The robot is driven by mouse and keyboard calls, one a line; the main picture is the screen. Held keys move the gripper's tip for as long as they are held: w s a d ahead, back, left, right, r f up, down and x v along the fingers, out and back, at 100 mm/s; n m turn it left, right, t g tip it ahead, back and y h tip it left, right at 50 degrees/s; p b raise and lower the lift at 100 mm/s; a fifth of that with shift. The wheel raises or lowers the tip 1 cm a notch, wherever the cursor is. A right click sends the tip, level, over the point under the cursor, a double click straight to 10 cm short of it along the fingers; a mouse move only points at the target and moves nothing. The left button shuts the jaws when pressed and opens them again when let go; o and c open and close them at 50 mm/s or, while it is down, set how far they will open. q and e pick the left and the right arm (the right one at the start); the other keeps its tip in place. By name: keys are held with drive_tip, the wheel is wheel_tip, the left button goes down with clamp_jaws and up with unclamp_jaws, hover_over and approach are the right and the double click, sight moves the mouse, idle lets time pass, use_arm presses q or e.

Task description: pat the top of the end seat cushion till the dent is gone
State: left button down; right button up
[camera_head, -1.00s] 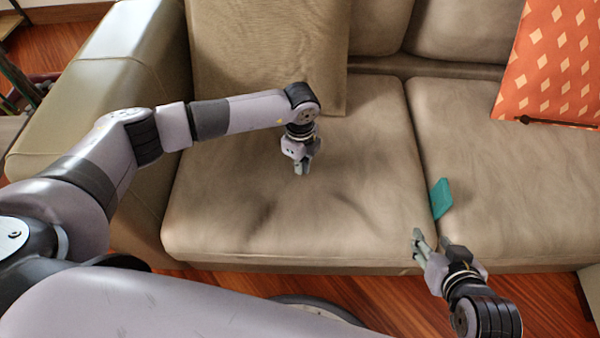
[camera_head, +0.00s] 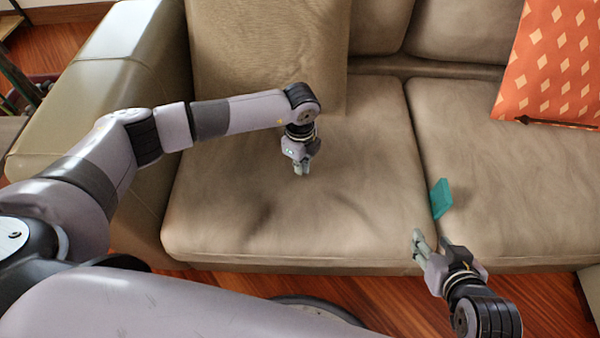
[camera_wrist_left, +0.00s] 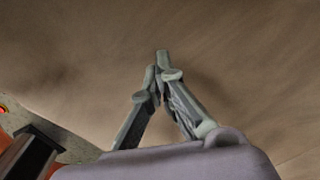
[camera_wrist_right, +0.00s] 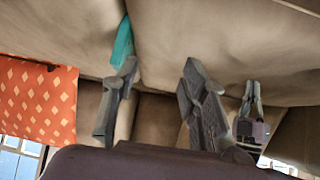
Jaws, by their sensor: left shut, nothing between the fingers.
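The end seat cushion (camera_head: 350,200) is tan and fills the left seat of the sofa, beside the armrest. A shallow dark hollow with creases shows in its front left part (camera_head: 262,212). My left gripper (camera_head: 302,170) is shut and empty, pointing down at the middle of the cushion, right of and behind the hollow. In the left wrist view its fingertips (camera_wrist_left: 160,67) are together over the tan surface; I cannot tell whether they touch it. My right gripper (camera_head: 418,240) is open and empty near the cushion's front right corner; its spread fingers (camera_wrist_right: 160,70) show in the right wrist view.
A teal flat object (camera_head: 441,198) stands in the gap between the two seat cushions, close to my right gripper. A tan back pillow (camera_head: 262,60) leans behind the end cushion. An orange patterned pillow (camera_head: 552,70) is at the right. The armrest (camera_head: 95,95) bounds the left side.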

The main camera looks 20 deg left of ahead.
use_arm(q)
drive_tip(key=shift+f, duration=0.15)
drive_tip(key=shift+f+b, duration=0.55)
drive_tip(key=shift+f, duration=0.25)
drive_tip(key=shift+f+b, duration=0.5)
drive_tip(key=shift+f, duration=0.3)
use_arm(e)
drive_tip(key=shift+w+a+r+t+y, duration=0.7)
drive_tip(key=shift+w+a+r+t, duration=0.6)
drive_tip(key=shift+w+r+t, duration=1.9)
use_arm(q)
drive_tip(key=shift+r, duration=0.15)
wheel_tip(320, 180, up, 2)
drive_tip(key=shift+r+p, duration=0.1)
drive_tip(key=shift+p, duration=1.1)
wheel_tip(320, 180, up, 2)
drive_tip(key=shift+r+p, duration=0.1)
drive_tip(key=shift+p, duration=0.95)
use_arm(e)
drive_tip(key=s+d+f+g+h, duration=0.1)
drive_tip(key=s+d+f+g, duration=0.1)
drive_tip(key=s+f+g, duration=0.3)
drive_tip(key=s+d+f+g+h, duration=0.1)
drive_tip(key=s+d+f+g, duration=0.2)
drive_tip(key=s, duration=0.8)
wheel_tip(320, 180, down, 2)
drive_tip(key=g, duration=0.3)
drive_tip(key=shift+d+g+h, duration=0.35)
drive_tip(key=shift+g+h, duration=0.05)
drive_tip(key=shift+s, duration=0.1)
